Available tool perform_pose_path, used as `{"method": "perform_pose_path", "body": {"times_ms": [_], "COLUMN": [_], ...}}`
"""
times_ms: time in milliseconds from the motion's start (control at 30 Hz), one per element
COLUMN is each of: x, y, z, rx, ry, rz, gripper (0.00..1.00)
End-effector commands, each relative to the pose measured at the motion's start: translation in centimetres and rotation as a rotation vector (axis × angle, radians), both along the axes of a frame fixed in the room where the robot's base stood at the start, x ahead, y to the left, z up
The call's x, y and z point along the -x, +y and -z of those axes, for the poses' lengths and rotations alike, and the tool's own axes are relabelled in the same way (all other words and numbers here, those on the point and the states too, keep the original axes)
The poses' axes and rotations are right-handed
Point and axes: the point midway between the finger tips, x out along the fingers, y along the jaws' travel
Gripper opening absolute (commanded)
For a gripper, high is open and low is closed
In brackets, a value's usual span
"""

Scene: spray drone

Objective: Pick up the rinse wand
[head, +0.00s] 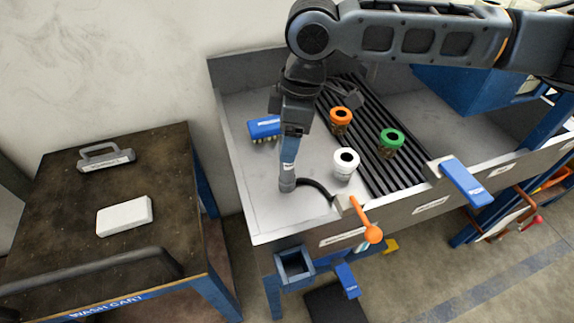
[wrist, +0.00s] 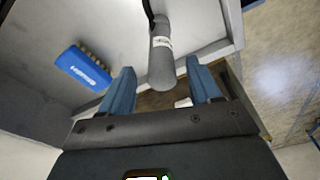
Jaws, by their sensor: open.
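The rinse wand is a grey cylinder with a white label. In the wrist view the wand (wrist: 161,62) lies between the two blue fingers of my open gripper (wrist: 159,75), with visible gaps on both sides. In the head view the wand's grey end (head: 287,185) shows below my gripper (head: 290,150), at the left front of the sink basin. A black hose joins it at that end. The gripper hides the rest of the wand in the head view.
A blue brush (head: 264,127) lies left of my gripper. White (head: 345,165), orange-topped (head: 340,121) and green-topped (head: 390,143) containers stand to the right. An orange-handled lever (head: 366,222) is at the front rim. The wash cart (head: 60,205) stands left.

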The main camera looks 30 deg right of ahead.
Motion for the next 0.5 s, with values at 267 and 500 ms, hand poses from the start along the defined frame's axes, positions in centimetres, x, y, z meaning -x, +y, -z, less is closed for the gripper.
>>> {"method": "perform_pose_path", "body": {"times_ms": [267, 500], "x": [-0.2, -0.2], "y": [0.6, 0.7], "z": [3.8, 4.2], "rx": [0.000, -0.001], "ry": [0.002, 0.001], "rz": [0.002, 0.001], "gripper": [0.63, 0.63]}}
